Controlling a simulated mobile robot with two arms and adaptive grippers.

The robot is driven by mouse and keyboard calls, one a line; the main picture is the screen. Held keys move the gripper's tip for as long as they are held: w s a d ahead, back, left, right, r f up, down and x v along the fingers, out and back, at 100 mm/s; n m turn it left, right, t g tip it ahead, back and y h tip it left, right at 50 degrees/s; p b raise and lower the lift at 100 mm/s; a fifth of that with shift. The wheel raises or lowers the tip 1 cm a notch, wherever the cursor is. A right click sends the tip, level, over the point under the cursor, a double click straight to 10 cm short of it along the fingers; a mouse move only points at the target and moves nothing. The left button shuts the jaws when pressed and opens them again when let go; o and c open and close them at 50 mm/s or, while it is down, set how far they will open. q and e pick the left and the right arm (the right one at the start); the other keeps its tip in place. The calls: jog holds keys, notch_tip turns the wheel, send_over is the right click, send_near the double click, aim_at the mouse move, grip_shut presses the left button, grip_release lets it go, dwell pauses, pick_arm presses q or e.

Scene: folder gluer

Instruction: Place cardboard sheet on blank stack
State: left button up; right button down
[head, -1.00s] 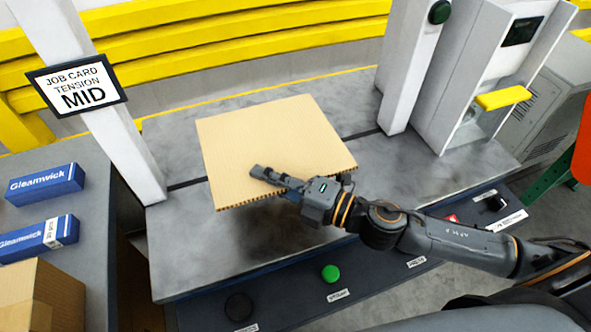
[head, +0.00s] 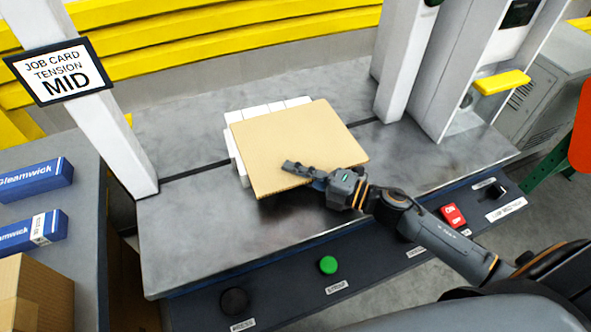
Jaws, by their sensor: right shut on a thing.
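The cardboard sheet (head: 295,140) is a flat tan square in the middle of the head view. My right gripper (head: 305,176) is shut on its near right edge, with one finger lying over the top face. The white blank stack (head: 235,155) shows past the sheet's far and left edges. The sheet covers most of the stack; I cannot tell whether it touches it. My left gripper is not in view.
The grey metal table (head: 200,230) is clear to the left and front. White posts (head: 400,60) stand at both sides. The front panel carries a green button (head: 328,265), a black knob (head: 234,301) and a red switch (head: 453,216). Blue boxes (head: 35,180) lie at left.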

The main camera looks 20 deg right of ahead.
jog(key=c, duration=1.5)
grip_release()
jog(key=shift+f, duration=0.1)
jog(key=shift+o, duration=0.2)
jog(key=shift+r, duration=0.2)
jog(key=shift+s+d+f, duration=0.15)
jog(key=shift+d, duration=0.05)
jog(key=b+v, duration=0.2)
jog(key=v, duration=0.8)
jog(key=shift+s+d, duration=0.5)
jog(key=shift+d, duration=0.05)
